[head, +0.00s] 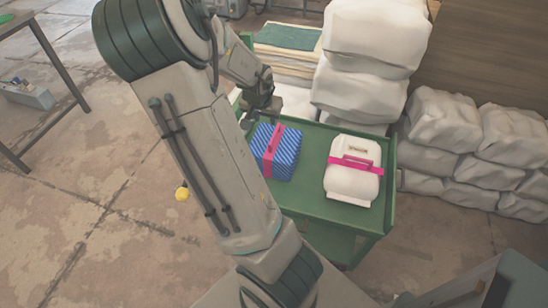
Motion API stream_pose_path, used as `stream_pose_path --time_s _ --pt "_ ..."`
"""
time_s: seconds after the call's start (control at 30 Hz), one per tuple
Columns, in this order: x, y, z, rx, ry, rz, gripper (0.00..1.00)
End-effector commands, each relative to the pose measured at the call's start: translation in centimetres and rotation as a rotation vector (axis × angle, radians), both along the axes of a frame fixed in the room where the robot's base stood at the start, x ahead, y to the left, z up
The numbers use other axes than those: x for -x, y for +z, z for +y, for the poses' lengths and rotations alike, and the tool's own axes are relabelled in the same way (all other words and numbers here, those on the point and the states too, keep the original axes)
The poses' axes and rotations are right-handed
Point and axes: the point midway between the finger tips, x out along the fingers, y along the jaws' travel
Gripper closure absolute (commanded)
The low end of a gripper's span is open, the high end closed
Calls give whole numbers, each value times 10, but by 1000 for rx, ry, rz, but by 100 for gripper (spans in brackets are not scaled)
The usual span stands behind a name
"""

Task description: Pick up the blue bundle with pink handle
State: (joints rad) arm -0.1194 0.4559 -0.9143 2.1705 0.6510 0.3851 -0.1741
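The blue bundle (286,158) with white stripes lies on the green cart (313,176), left of its middle. Its pink handle strap (271,148) runs across its top. My gripper (254,118) is just above and behind the bundle's far left corner, seen from behind my arm. Its fingers are small and dark here, so I cannot tell whether they are open or shut. It looks apart from the pink handle. My arm covers the cart's left side and part of the floor.
A white bundle (350,184) with a pink handle (355,163) lies on the cart to the right. White sacks (372,40) and a stack with a green top (288,37) stand behind. More sacks (445,120) line the right. A small yellow ball (182,194) shows left of my arm.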

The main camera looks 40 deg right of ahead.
Motion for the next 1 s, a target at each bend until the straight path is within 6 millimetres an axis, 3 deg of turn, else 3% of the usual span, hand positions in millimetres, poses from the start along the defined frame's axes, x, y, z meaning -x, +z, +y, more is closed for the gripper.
stream_pose_path --time_s 0.17,0.43,0.77,1.0 --pt "1 -19 -15 28 -23 8 64" --pt "-7 -68 -33 25 -26 8 64" --pt "-12 -94 -43 25 -22 7 64" --pt "-14 -127 -57 25 -23 7 64"
